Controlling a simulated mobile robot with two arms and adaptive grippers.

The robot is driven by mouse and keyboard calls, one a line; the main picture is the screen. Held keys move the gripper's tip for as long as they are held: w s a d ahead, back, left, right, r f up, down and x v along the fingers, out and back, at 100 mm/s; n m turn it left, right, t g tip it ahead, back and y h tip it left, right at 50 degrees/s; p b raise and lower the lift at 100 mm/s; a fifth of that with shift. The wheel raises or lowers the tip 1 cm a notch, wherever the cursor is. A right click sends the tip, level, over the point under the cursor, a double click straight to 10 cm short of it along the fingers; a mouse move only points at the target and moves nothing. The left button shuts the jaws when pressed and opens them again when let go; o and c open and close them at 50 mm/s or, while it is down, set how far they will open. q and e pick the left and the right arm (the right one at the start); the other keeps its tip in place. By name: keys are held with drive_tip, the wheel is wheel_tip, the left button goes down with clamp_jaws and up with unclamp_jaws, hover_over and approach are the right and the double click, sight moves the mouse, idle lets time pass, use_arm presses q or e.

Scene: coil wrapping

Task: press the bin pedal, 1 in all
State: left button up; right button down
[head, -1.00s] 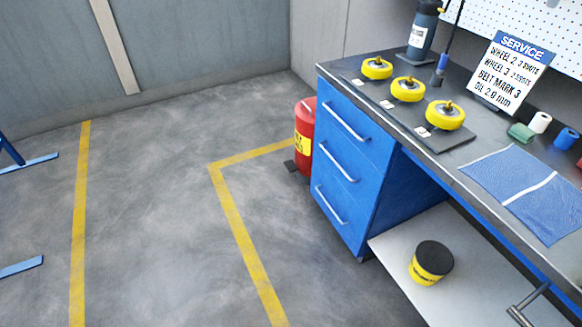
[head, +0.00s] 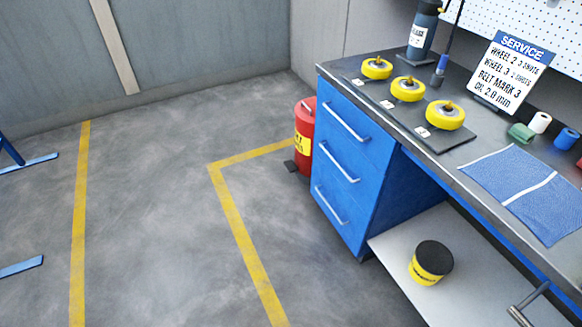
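A red bin (head: 303,143) with a yellow label stands on the floor in the head view, just left of the blue drawer cabinet and partly hidden behind it. Its dark pedal (head: 291,167) sticks out low at its left foot, close to the floor. The bin's upper right side is hidden by the cabinet. Neither of my grippers shows in the head view, and nothing is seen touching the pedal.
A blue drawer cabinet (head: 352,170) under the workbench (head: 452,150) stands right of the bin. Yellow wheels, a service sign (head: 512,70) and a blue cloth (head: 525,190) are on the bench. A black-yellow tin (head: 431,263) sits on the lower shelf. Floor left of the bin is clear.

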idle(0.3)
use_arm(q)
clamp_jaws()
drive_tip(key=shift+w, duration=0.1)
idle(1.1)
